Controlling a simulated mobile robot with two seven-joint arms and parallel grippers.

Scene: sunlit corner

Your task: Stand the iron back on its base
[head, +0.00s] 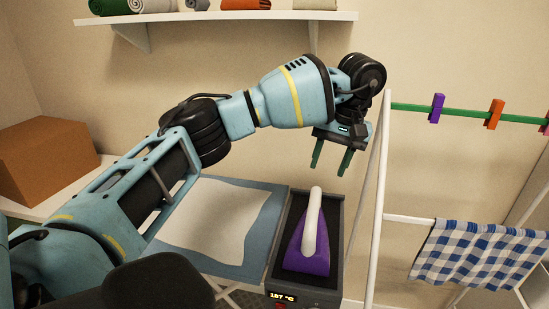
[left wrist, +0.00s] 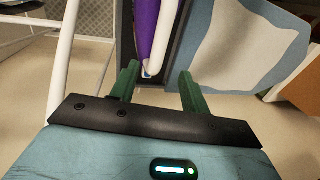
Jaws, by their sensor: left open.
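The iron (head: 304,256), purple with a white handle, rests in the dark base (head: 332,266), which has a lit temperature display at its front. The handle is uppermost and runs lengthwise along the base. My left gripper (head: 330,168) is open and empty, its green fingers pointing down above the far end of the iron and base. In the left wrist view, the iron (left wrist: 146,28) shows just beyond the open fingertips (left wrist: 158,70), with part of the base (left wrist: 186,35) beside it. I see no contact between fingers and handle. My right gripper is not in view.
A blue board (head: 262,215) with a white cloth (head: 215,225) lies left of the base. A white drying rack (head: 377,190) with a checked towel (head: 478,252) stands close on the right. A cardboard box (head: 45,160) sits far left. A wall shelf (head: 215,17) is above.

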